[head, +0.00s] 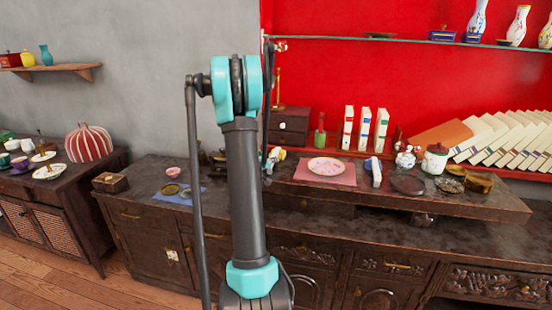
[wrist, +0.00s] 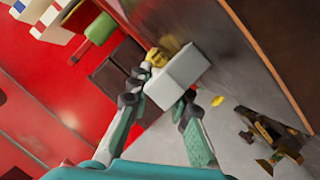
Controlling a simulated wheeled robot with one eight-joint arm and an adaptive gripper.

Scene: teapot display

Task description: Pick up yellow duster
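In the wrist view, a small yellow thing (wrist: 157,57), which may be the duster, shows at the upper left of a pale grey-white block (wrist: 178,78). My gripper (wrist: 164,92) has its two fingers apart, one on each side of the block's near end; I cannot tell whether they touch it. In the head view, a small yellow and white thing (head: 278,154) shows just right of my arm, at the left end of the raised shelf. My arm hides part of that spot, and my gripper is not clear there.
A pink mat (head: 308,175) with a plate (head: 326,166) lies to the right on the raised shelf (head: 450,196). Upright books (head: 365,128) and a green bottle (head: 320,137) stand behind. A dark drawer box (head: 290,126) is close behind. Brass-coloured pieces (wrist: 268,140) lie right in the wrist view.

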